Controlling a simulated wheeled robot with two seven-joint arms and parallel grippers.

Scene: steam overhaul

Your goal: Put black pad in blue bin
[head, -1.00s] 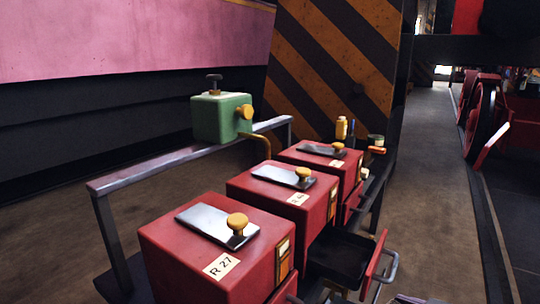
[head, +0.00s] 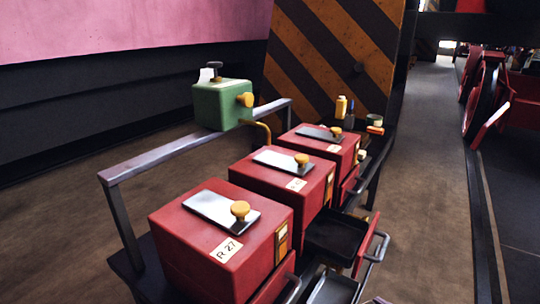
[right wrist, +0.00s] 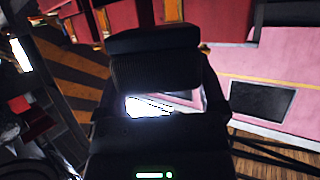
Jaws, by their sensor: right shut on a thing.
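My right gripper (right wrist: 156,84) shows in the right wrist view, with dark fingers on both sides and a green light on its body. It is shut on a dark ribbed block, which looks like the black pad (right wrist: 155,68), spanning between the fingers. A bright white patch shows in the gap below the pad. Neither gripper shows clearly in the head view, and my left gripper is out of sight. I cannot see a blue bin in either view.
Three red boxes (head: 222,238) with grey lids and yellow knobs stand in a row. An open drawer with a black tray (head: 338,236) sticks out at their right. A green box (head: 222,104) sits by a metal rail (head: 190,148). Clear floor (head: 432,170) lies to the right.

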